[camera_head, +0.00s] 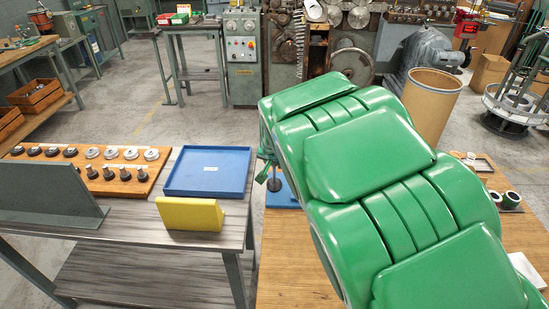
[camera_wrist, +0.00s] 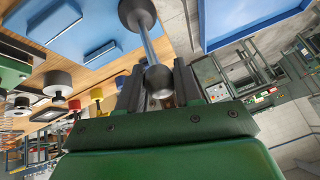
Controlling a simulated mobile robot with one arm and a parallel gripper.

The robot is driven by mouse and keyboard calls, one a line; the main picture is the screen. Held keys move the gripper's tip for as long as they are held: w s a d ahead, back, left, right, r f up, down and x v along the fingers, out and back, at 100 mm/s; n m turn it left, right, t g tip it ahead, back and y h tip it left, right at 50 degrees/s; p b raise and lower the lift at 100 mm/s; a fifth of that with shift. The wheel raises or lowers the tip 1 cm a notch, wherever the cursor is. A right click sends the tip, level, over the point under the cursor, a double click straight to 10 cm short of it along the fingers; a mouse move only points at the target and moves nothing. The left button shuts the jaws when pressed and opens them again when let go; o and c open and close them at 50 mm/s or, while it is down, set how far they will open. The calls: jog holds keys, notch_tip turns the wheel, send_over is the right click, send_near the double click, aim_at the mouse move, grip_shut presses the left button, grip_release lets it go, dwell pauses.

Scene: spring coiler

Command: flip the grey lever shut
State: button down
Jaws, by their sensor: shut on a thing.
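The grey lever (camera_wrist: 149,44) shows in the wrist view as a thin metal rod with a dark ball knob (camera_wrist: 158,82) at its near end. Its far end meets a dark round part (camera_wrist: 137,13) by a blue base. My gripper (camera_wrist: 159,70) has its two dark fingers on either side of the knob, shut on it. In the head view my green arm covers most of the lever and the gripper. Only a dark round part and a strip of blue base (camera_head: 283,196) show beside the arm.
A blue tray (camera_head: 207,172) and a yellow block (camera_head: 190,214) stand on the left bench, with a wooden board (camera_head: 85,170) of round parts. Small coloured parts stand on the wooden table in the wrist view. A brown drum (camera_head: 432,105) stands behind my arm.

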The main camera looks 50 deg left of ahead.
jog(key=shift+s+d+f+t+y, duration=0.25)
jog(key=shift+s+d+t+y, duration=0.3)
jog(key=shift+d+t+y, duration=0.1)
jog(key=shift+s+d+f+t+y, duration=0.2)
jog(key=shift+s+d+t+y, duration=0.35)
jog(key=shift+d, duration=0.1)
jog(key=c, duration=0.8)
grip_release()
jog(key=shift+s, duration=0.1)
jog(key=shift+s+d, duration=0.1)
send_near(274, 170)
jog(key=shift+v, duration=0.95)
jog(key=shift+f, duration=0.1)
